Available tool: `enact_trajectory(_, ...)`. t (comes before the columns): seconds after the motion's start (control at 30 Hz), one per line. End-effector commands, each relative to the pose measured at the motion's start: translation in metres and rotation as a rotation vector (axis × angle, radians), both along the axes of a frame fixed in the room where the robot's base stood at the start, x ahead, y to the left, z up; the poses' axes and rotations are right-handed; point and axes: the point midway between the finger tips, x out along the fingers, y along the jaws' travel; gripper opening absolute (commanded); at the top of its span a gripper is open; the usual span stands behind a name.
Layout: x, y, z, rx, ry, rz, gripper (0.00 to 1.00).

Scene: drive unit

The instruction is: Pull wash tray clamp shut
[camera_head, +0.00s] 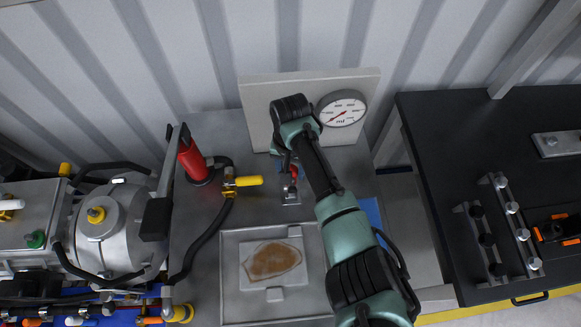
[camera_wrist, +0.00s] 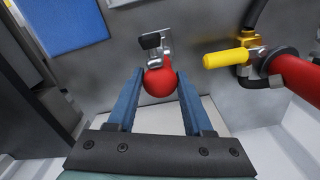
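The wash tray clamp has a red ball-ended handle (camera_head: 293,173) on a small metal base (camera_head: 291,197), standing on the grey bench behind the wash tray. In the wrist view the red knob (camera_wrist: 160,83) sits between the tips of my two blue-grey fingers, and both tips appear to touch its sides. My gripper (camera_wrist: 160,77) looks shut on it. Part of the metal clamp (camera_wrist: 155,42) shows beyond the knob.
A red cylinder (camera_head: 192,160) and a yellow-handled valve (camera_head: 247,181) stand left of the clamp. A gauge (camera_head: 342,108) is on the upright panel behind. A motor unit (camera_head: 105,230) is at left and a black bench (camera_head: 440,130) at right.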

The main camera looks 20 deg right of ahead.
Motion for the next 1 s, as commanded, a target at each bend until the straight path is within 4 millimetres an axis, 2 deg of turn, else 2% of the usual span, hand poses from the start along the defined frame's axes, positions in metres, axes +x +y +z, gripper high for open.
enact_trajectory(0.03,0.0001,0.0,0.0002,0.0,0.0,0.0,0.4)
enact_trajectory(0.2,0.0001,0.0,0.0002,0.0,0.0,0.0,0.09)
enact_trajectory(0.27,0.0001,0.0,0.0003,0.0,0.0,0.0,0.0)
enact_trajectory(1.0,0.0001,-0.0003,0.0004,0.0,-0.001,-0.001,0.0)
